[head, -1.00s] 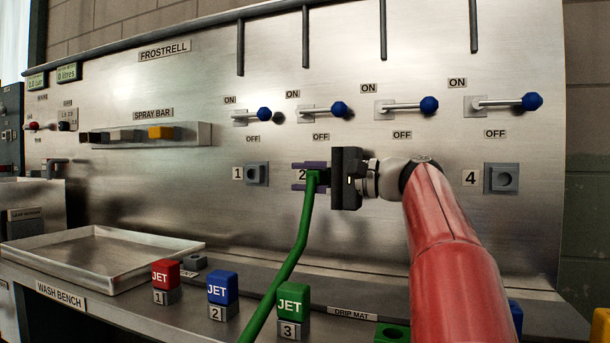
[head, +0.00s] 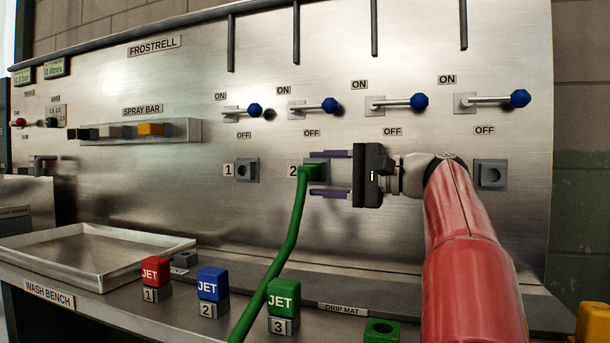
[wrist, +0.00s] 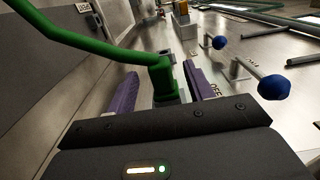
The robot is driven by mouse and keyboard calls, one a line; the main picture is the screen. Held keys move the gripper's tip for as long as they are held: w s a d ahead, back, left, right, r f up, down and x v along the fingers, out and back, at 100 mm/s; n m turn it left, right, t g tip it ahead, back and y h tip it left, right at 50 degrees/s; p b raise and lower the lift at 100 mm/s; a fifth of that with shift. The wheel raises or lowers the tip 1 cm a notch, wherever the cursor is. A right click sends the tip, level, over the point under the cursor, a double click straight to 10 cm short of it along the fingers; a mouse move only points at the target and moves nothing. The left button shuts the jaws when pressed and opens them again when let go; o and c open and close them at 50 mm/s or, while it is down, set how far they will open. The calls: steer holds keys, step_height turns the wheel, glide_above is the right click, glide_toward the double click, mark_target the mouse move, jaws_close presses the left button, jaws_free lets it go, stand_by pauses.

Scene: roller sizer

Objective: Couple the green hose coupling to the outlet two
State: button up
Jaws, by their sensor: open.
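The green hose coupling (head: 311,173) sits at outlet two (head: 318,164), next to the "2" label, with its green hose (head: 286,255) hanging down to the bench. In the wrist view the coupling (wrist: 162,78) stands between the two purple fingers, with a gap on each side. My gripper (head: 330,174) is open, its fingers above and below the coupling's right side and apart from it. The coupling hides much of the outlet, so how deep it is seated cannot be seen.
Outlet one (head: 246,170) is free at left, and another outlet (head: 490,175) is free at right behind my arm. Blue-knobbed levers (head: 316,106) stick out above the outlets. Jet blocks (head: 283,298) and a tray (head: 80,250) stand on the bench.

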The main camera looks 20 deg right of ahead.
steer(key=shift+v, duration=1.2)
steer(key=shift+a, duration=0.1)
